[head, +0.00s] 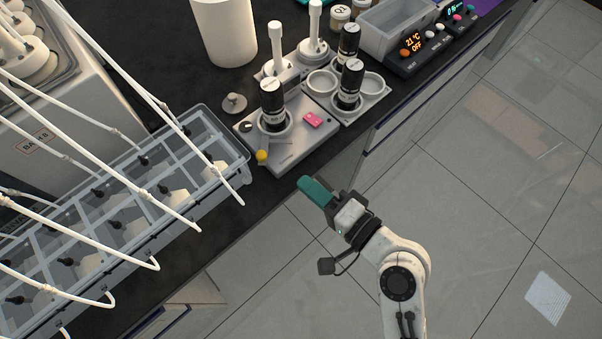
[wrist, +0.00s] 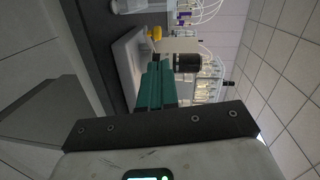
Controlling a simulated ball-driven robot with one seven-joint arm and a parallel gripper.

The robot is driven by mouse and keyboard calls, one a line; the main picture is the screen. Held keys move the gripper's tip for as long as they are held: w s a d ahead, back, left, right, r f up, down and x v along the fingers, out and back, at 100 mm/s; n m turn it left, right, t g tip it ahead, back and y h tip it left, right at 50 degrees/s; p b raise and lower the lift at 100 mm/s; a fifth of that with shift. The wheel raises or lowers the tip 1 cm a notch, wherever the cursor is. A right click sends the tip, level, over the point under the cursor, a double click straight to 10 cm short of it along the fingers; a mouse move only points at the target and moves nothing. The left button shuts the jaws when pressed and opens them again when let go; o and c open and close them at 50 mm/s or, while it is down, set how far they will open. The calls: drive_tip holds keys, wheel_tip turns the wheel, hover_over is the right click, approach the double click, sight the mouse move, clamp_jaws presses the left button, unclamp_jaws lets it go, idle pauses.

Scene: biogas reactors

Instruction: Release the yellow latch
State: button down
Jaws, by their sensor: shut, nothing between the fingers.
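The yellow latch (head: 262,156) is a small round yellow knob at the front left corner of a grey device plate (head: 285,152) on the dark bench. It also shows in the wrist view (wrist: 155,32), beyond my fingers. My gripper (head: 303,181) has teal fingers, shut and empty. It hangs off the bench's front edge, to the right of the latch and apart from it. In the wrist view the fingers (wrist: 158,62) point toward the plate.
A clear tank (head: 215,128) with white tubes stands left of the plate. A holder (head: 374,100) with more black bottles is behind right. A grey knob-shaped piece (head: 234,102) lies behind the plate. The floor (head: 480,200) at right is open.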

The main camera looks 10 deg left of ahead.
drive_tip(key=shift+s+d+r+b, duration=0.15)
drive_tip(key=shift+s+d+b, duration=0.05)
drive_tip(key=shift+s+d, duration=0.6)
drive_tip(key=shift+s+d+r+b, duration=0.15)
drive_tip(key=shift+s+d, duration=0.5)
drive_tip(key=shift+s, duration=0.2)
